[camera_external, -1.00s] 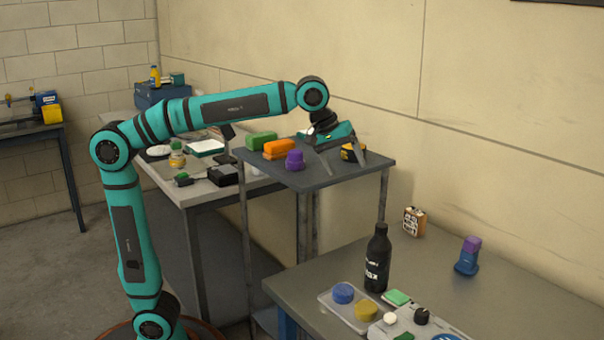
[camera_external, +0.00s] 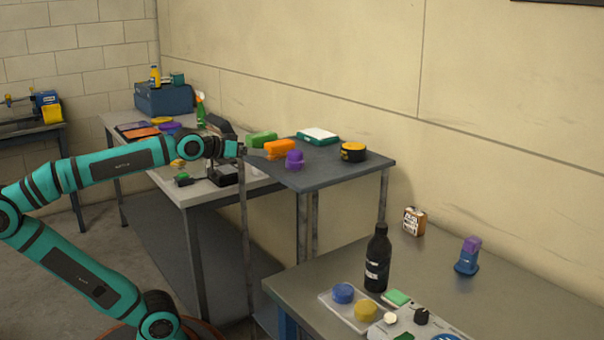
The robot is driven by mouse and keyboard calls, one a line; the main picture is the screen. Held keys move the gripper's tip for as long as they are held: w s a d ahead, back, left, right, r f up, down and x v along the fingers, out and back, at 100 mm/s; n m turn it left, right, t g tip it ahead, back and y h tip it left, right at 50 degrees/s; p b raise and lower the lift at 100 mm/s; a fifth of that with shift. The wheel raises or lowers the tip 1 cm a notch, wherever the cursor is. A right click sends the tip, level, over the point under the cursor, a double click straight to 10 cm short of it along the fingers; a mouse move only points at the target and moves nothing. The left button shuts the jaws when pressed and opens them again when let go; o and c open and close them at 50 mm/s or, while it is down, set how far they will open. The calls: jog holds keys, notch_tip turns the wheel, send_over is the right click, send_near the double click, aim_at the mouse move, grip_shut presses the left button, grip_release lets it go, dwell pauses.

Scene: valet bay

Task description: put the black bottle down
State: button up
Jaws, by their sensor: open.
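The black bottle (camera_external: 377,262) stands upright on the grey table at the front right (camera_external: 310,270), behind a clear tray. It has a dark label with pale markings. My gripper (camera_external: 257,152) is far from it, up and to the left, at the left edge of the dark raised table. It points right, towards the orange block. It is small here, and its fingers are hard to make out. It is open, and I see nothing held in it.
The clear tray (camera_external: 326,297) holds a blue and a yellow round piece. A green-topped block (camera_external: 398,297), a tin (camera_external: 414,221) and a purple-topped blue item (camera_external: 468,257) are near the bottle. The raised table (camera_external: 335,170) holds an orange block (camera_external: 279,149), a purple piece (camera_external: 294,160) and a black-yellow roll (camera_external: 353,152).

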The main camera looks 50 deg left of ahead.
jog(key=s+a+f+m+t+y, duration=0.1)
jog(key=s+a+f+t, duration=0.1)
jog(key=s, duration=0.4)
jog(key=a+f, duration=0.1)
jog(key=a, duration=0.1)
jog(key=shift+a+t+y, duration=0.35)
jog(key=shift+t+y, duration=0.05)
